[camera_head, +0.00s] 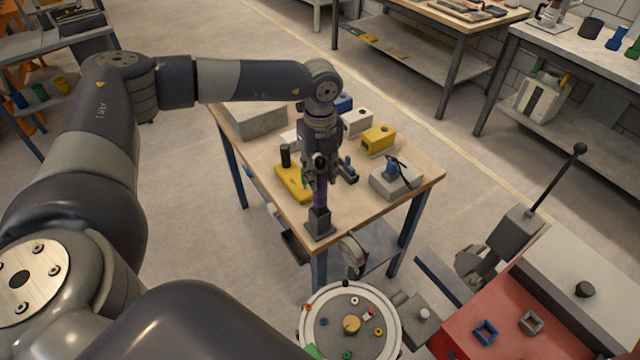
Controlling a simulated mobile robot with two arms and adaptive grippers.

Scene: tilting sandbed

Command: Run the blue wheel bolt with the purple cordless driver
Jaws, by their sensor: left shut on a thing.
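The purple cordless driver (320,194) is upright at the front of the wooden table, with a dark grey block (319,224) at its lower end. My left gripper (323,176) comes from above and is shut on the driver, hiding its upper part. I cannot tell whether the block touches the tabletop. A round pale wheel (340,336) lies at the bottom middle, nearer than the table. It carries several small coloured bolts around a tan hub. The blue wheel bolt (323,321) is at the wheel's left side. My right gripper is not in view.
The table (425,178) also holds a yellow tool (292,183), a yellow box (378,138), a white box (357,123) and a grey box (396,180). A red bench (500,325) with a tall lever (558,178) stands right of the wheel. Floor is open left of the table.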

